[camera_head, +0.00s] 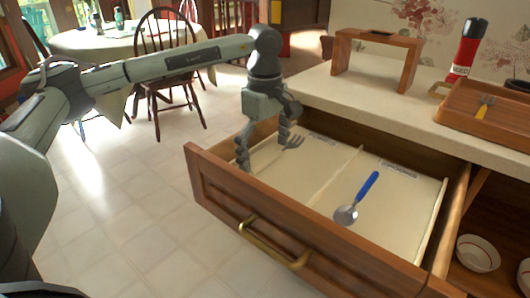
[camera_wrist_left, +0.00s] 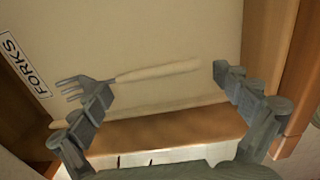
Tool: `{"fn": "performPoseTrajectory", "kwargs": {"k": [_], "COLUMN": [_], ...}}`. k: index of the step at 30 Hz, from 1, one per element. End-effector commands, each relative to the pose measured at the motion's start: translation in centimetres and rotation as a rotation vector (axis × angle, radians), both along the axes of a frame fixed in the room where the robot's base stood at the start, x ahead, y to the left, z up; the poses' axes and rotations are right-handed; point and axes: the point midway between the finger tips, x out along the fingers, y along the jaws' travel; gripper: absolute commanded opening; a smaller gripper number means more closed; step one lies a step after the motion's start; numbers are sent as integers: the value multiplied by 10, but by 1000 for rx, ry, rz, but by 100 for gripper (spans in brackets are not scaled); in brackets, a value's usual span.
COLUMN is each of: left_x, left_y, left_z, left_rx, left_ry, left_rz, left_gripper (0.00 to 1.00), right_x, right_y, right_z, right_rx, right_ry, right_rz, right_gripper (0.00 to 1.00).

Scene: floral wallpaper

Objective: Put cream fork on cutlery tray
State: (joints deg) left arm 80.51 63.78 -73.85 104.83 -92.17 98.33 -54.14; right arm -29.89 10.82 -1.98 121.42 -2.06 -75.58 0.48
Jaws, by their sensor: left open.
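The cream fork (camera_wrist_left: 160,71) lies in the left compartment of the open drawer, under a FORKS label. It has grey metal tines and a cream handle. In the head view its tines (camera_head: 294,142) show just right of a gripper finger, and the handle is hard to make out against the drawer floor. My left gripper (camera_head: 264,153) is open and reaches down into that compartment. In the wrist view its fingers (camera_wrist_left: 163,84) are spread wide, with the fork lying between and beyond them. A wooden tray (camera_head: 462,112) stands on the counter at right, holding a yellow-handled piece of cutlery. My right gripper is not in view.
A blue-handled spoon (camera_head: 347,213) lies in the drawer's right compartment, past a thin divider (camera_head: 335,175). The drawer front (camera_head: 290,235) has a brass handle. A wooden stand (camera_head: 378,55) and a red-black bottle (camera_head: 467,50) are on the counter. Bowls (camera_head: 478,253) sit below it.

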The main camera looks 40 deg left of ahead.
Motion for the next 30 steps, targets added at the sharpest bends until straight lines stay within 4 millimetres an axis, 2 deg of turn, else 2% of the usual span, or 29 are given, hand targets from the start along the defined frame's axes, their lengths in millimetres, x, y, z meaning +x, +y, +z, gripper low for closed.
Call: {"fn": "performPoseTrajectory", "kwargs": {"k": [2, 5, 15, 18, 24, 30], "left_x": [0, 1, 1, 1, 0, 0], "left_y": [0, 0, -1, -1, 0, 0], "left_z": [4, 15, 88, 104, 121, 123], "left_rx": [0, 0, -1, -1, 0, 0], "left_ry": [-1, -4, -5, -3, 0, 0], "left_rz": [0, 0, 0, -1, 0, 0], "left_gripper": [100, 100, 100, 100, 100, 100], "right_x": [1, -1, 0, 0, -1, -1], "right_y": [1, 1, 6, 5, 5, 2], "right_z": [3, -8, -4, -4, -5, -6], "right_rx": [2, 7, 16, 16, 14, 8], "right_ry": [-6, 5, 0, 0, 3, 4], "right_rz": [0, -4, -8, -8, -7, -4], "right_gripper": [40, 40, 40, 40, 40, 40]}}
